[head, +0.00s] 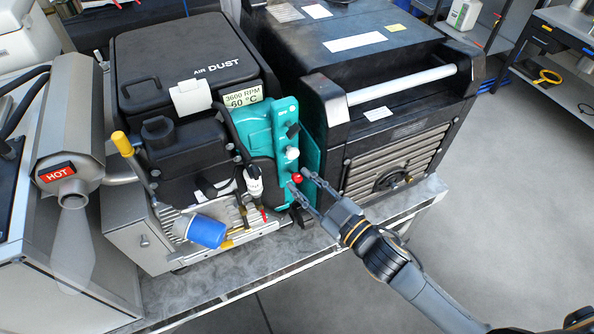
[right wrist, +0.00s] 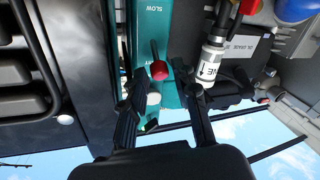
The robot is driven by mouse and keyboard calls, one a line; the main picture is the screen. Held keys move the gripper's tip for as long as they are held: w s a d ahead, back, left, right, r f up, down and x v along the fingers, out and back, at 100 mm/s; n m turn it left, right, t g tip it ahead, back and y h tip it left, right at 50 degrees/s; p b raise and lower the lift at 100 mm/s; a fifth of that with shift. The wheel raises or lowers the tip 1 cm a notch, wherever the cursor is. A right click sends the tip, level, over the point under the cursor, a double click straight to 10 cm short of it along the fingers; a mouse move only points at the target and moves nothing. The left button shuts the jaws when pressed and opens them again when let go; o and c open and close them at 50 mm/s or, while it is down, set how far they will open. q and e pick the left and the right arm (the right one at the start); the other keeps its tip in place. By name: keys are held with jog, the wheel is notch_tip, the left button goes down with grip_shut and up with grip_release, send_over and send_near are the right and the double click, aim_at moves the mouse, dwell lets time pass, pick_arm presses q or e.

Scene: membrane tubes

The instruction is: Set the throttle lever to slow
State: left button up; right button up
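The throttle lever, with a red knob (head: 297,178), sticks out of the teal panel (head: 286,115) on the engine's right side. In the right wrist view the red lever (right wrist: 158,68) stands near a SLOW label (right wrist: 153,7), with a white knob (right wrist: 153,99) beside it. My right gripper (head: 298,179) is open, its fingers on either side of the red knob in the head view. In the right wrist view its fingertips (right wrist: 167,88) are apart, with the red knob between them in the picture; I cannot tell whether they touch it. My left gripper is not in view.
A black machine (head: 395,120) stands close on the right of the panel, leaving a narrow gap. A muffler marked HOT (head: 70,135) is at left. Open floor lies at right.

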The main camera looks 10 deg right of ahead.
jog(key=shift+x, duration=1.35)
grip_shut()
jog(key=shift+f, duration=0.25)
jog(key=f+n+t+y+b, duration=0.1)
jog(key=t+y+b, duration=0.1)
jog(key=b, duration=0.7)
jog(key=f+n+t+y+b, duration=0.1)
jog(key=f+t+y+b, duration=0.1)
jog(key=b, duration=0.7)
jog(key=shift+s+d+f+y+b, duration=0.1)
jog(key=shift+s+d+y+b, duration=0.1)
jog(key=shift+y+b, duration=0.15)
jog(key=shift+n+t+b, duration=0.4)
jog(key=shift+n+b, duration=0.1)
jog(key=shift+b, duration=0.25)
grip_release()
